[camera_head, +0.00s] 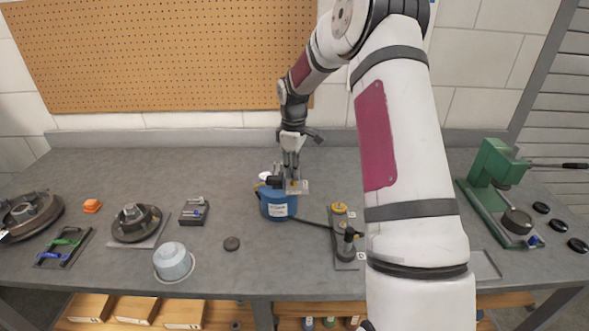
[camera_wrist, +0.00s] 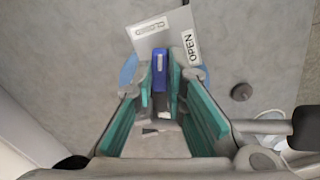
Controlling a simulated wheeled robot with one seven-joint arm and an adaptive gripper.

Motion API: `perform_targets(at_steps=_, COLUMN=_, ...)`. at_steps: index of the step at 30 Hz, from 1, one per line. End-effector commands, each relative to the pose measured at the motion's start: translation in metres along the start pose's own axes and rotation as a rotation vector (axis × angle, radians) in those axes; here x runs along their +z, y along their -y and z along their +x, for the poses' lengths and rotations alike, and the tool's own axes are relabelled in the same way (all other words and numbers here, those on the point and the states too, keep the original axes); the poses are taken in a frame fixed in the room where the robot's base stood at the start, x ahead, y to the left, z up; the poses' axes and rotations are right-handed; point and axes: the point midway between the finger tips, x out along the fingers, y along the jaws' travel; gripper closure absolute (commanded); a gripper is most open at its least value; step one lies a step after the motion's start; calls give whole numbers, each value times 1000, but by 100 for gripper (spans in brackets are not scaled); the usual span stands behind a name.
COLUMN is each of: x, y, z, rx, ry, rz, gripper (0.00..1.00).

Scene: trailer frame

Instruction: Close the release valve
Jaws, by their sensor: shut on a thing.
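The blue tank (camera_head: 278,207) stands on the grey bench near the middle. My gripper (camera_head: 292,180) reaches down over its top. In the wrist view, the blue handle of the release valve (camera_wrist: 160,70) lies between the fingertips of my gripper (camera_wrist: 161,82), which is shut on it. The handle points roughly along the fingers, up the picture. Beyond it, a white plate reads CLOSED (camera_wrist: 152,29) at the top and OPEN (camera_wrist: 190,48) at the right. The valve body is mostly hidden by the fingers, and blue tank edges (camera_wrist: 128,70) show beside them.
A black hose runs right from the tank to a fitting with a yellow knob (camera_head: 340,207). A green press (camera_head: 492,175) stands at the right.

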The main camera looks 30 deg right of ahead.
Motion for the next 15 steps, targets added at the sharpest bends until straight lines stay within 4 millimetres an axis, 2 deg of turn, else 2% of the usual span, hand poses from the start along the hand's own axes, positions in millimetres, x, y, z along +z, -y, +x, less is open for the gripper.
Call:
perform_targets(at_steps=6, x=0, y=0, z=-1, rx=1, ry=0, rz=-160, gripper=100)
perform_targets(at_steps=15, x=0, y=0, z=-1, rx=2, ry=-1, rz=-292, gripper=100)
